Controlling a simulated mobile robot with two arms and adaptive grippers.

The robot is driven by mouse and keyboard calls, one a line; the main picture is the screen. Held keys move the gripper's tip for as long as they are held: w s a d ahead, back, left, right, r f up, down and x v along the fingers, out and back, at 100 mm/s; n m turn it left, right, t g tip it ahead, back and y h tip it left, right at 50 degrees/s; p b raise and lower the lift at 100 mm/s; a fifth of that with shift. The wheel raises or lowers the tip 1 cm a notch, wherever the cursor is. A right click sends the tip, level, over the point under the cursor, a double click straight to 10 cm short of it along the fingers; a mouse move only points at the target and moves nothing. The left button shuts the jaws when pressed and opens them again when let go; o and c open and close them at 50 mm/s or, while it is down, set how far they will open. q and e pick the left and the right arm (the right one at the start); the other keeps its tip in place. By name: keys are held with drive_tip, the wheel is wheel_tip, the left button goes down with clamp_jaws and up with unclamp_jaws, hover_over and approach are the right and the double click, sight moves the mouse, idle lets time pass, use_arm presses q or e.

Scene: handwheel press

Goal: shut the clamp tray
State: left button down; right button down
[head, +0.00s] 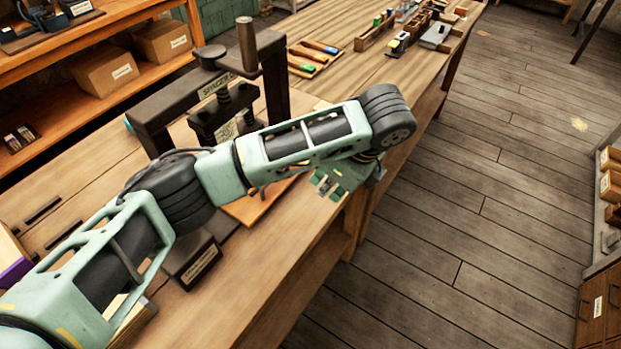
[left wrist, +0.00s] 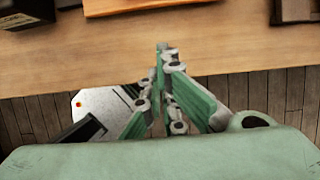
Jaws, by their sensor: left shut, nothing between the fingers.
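The dark handwheel press (head: 270,95) stands on the wooden bench, with its wheel and upright handle on top. An orange-brown board, which looks like the clamp tray (head: 258,207), shows below the press, on the bench's front side. My left arm crosses in front and hides much of it, so I cannot tell how far out it is. My left gripper (head: 327,184) is at the bench's front edge, shut and empty. In the left wrist view its fingertips (left wrist: 166,48) meet over the bench top, apart from the orange-brown strip (left wrist: 130,5) at the top. My right gripper is not in view.
A dark labelled block (head: 195,262) stands near the bench's front edge, beside my left arm. Trays of coloured tools (head: 318,52) lie farther along the bench. Shelves with cardboard boxes (head: 108,72) stand behind. The wooden floor (head: 470,210) to the right is clear.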

use_arm(q)
drive_tip(key=f, duration=0.1)
drive_tip(key=a+f, duration=0.1)
drive_tip(key=shift+s+f, duration=0.35)
drive_tip(key=x, duration=0.5)
drive_tip(key=shift+w+a+f, duration=0.15)
drive_tip(key=shift+w+f, duration=0.15)
drive_tip(key=shift+w, duration=0.2)
drive_tip(key=shift+w+a+f+p, duration=0.1)
drive_tip(key=shift+w+a+p, duration=0.5)
drive_tip(key=shift+a, duration=0.35)
drive_tip(key=shift+w+a, duration=0.35)
drive_tip(key=shift+a, duration=0.25)
drive_tip(key=shift+w+a+f, duration=0.1)
drive_tip(key=shift+w+f, duration=0.05)
drive_tip(key=shift+w, duration=0.1)
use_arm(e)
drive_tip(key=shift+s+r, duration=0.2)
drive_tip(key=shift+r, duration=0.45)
